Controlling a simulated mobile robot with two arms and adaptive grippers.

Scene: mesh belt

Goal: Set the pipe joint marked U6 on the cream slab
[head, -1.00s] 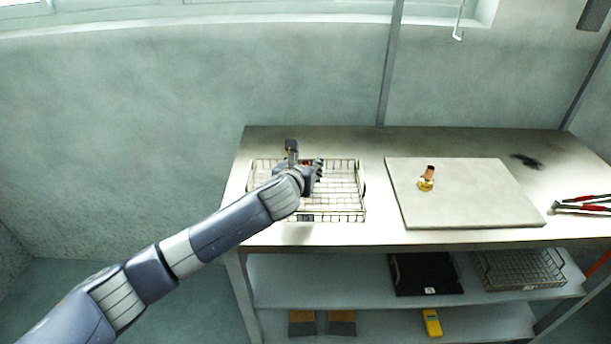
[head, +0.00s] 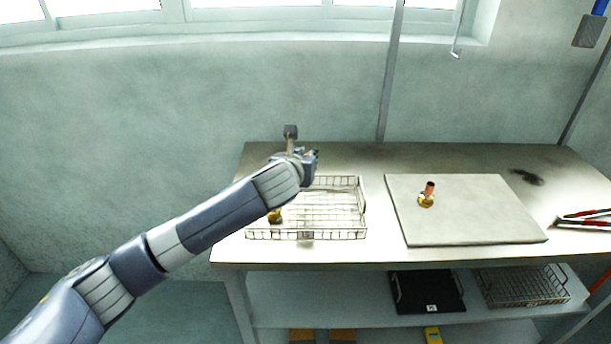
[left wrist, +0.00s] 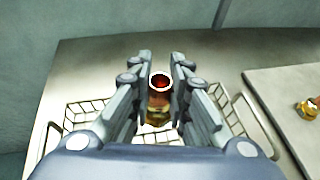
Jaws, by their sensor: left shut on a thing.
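My left gripper (head: 312,158) is raised above the back of the wire basket (head: 357,235). In the left wrist view, the left gripper (left wrist: 160,88) is shut on a pipe joint (left wrist: 159,104) with a copper top and brass lower part. No marking on it can be read. The cream slab (head: 470,225) lies flat on the bench, right of the basket. Another copper and brass pipe joint (head: 427,199) stands on its left part. A brass piece (head: 274,216) shows in the basket, partly hidden by my arm. My right gripper is not in view.
Red-handled pliers (head: 585,218) and a dark smudge (head: 527,177) are at the bench's right. The slab's middle and right are clear. The lower shelf holds a black tray (head: 428,290) and another wire basket (head: 525,285).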

